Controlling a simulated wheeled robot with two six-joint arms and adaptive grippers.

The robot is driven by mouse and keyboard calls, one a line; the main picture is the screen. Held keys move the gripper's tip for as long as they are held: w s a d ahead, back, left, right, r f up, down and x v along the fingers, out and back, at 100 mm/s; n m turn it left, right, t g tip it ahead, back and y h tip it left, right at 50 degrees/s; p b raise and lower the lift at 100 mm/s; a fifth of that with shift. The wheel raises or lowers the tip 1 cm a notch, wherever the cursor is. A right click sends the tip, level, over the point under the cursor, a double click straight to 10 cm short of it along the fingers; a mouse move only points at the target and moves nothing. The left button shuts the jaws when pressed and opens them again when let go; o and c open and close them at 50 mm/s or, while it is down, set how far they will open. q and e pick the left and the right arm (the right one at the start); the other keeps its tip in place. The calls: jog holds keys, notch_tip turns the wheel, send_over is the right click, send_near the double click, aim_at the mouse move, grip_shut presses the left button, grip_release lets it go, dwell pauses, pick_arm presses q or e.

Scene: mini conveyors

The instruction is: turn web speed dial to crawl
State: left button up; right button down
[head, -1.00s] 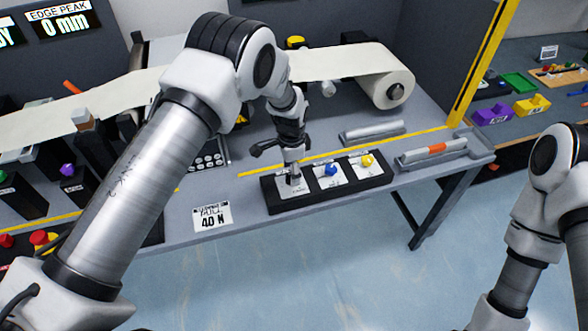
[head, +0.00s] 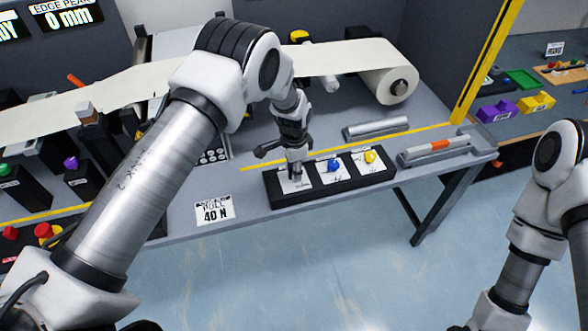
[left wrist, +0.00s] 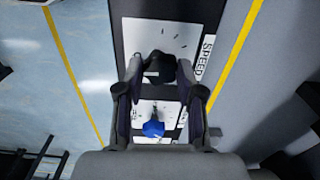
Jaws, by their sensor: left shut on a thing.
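The dial panel (head: 333,188) is a black strip on the front of the bench, with white dial plates in a row. My left gripper (head: 296,172) points down at the leftmost plate and is shut on the dark speed dial, which the fingers mostly hide in the head view. In the left wrist view, the dark speed dial (left wrist: 160,67) sits between the fingertips (left wrist: 160,72), beside a printed "SPEED" label (left wrist: 205,58). The dial's pointer and the crawl mark cannot be read. My right gripper is out of view.
The blue knob (head: 334,166) stands close beside the gripper, with the yellow knob (head: 370,157) beyond it. A white paper roll (head: 388,83) and a metal roller (head: 376,128) lie behind. A "40 N" card (head: 213,210) is at the left.

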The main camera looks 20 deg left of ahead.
pick_arm(q)
jog(key=n+b, duration=0.1)
jog(key=n, duration=0.1)
jog(key=n+b, duration=0.1)
jog(key=n, duration=0.1)
jog(key=shift+s+f, duration=0.1)
jog(key=shift+f, duration=0.1)
jog(key=shift+r+n+b, duration=0.1)
jog(key=shift+n+b, duration=0.95)
jog(key=shift+n, duration=1.05)
jog(key=o, duration=1.2)
jog(key=shift+c, duration=0.2)
notch_tip(320, 180, up, 12)
